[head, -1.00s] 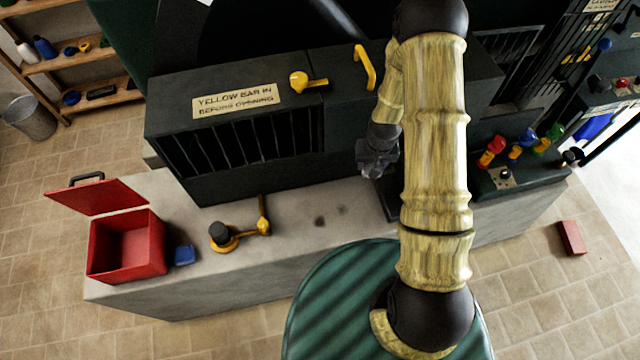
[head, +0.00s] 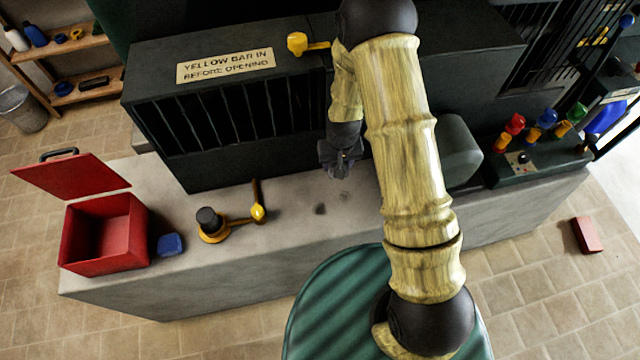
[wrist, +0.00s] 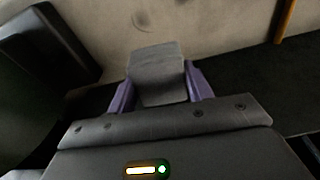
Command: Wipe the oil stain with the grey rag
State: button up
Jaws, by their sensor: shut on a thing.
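The oil stain shows as dark spots (head: 320,209) on the pale concrete ledge (head: 290,235), in front of the dark machine. Faint marks of it also show at the top of the wrist view (wrist: 141,20). My gripper (head: 340,168) is above the back part of the ledge, close behind the spots. In the wrist view my gripper (wrist: 160,88) is shut on the grey rag (wrist: 157,72), a folded block between its purple fingers. The rag looks apart from the stain. In the head view the rag is hard to make out against the dark gripper.
A yellow-based lever with a black knob (head: 208,220) stands left of the stain. A blue block (head: 171,244) and an open red box (head: 104,235) are further left. The dark machine (head: 225,125) rises behind. A grey rounded housing (head: 460,150) stands right of my arm.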

jog(key=a+f+b, duration=0.4)
jog(key=a, duration=0.1)
jog(key=shift+s+f+n, duration=0.2)
jog(key=shift+s+n, duration=0.2)
jog(key=shift+s, duration=0.05)
